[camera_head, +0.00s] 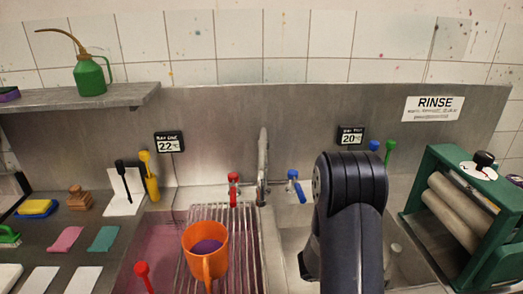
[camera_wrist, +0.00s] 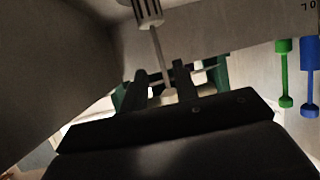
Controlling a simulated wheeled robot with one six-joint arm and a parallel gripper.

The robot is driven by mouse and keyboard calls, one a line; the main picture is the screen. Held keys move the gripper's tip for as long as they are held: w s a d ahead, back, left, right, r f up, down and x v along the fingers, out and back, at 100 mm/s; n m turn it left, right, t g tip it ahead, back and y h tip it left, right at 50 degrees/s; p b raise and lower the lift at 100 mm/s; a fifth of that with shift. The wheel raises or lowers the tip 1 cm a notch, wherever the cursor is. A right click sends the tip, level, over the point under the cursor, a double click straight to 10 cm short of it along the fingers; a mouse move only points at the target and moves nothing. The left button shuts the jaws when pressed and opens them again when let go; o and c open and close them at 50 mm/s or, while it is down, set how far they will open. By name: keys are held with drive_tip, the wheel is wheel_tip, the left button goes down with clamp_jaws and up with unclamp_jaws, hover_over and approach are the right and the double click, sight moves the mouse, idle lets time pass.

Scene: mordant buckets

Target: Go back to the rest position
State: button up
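My arm comes up from the bottom of the head view in front of the right-hand sink, and my gripper is hidden behind it there. In the wrist view my gripper's (camera_wrist: 161,78) two dark fingers stand apart with a gap between them. A pale thin rod with a slotted grey head (camera_wrist: 149,12) shows beyond the fingers and crosses the gap in the picture. I cannot tell whether it touches either finger.
An orange bucket (camera_head: 206,262) with purple liquid stands on the rack (camera_head: 247,252) at the left sink. A green roller machine (camera_head: 481,185) stands at the right. A tap (camera_head: 262,165) rises between the sinks. Green (camera_wrist: 284,75) and blue (camera_wrist: 308,75) tools show in the wrist view.

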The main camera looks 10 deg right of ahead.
sight(388, 267)
drive_tip(key=x, duration=0.9)
drive_tip(key=shift+s+d+f, duration=0.1)
drive_tip(key=shift+d+f, duration=0.1)
drive_tip(key=shift+f, duration=0.05)
drive_tip(key=shift+a+r+p, duration=0.1)
drive_tip(key=shift+r+p, duration=0.2)
drive_tip(key=shift+r, duration=0.45)
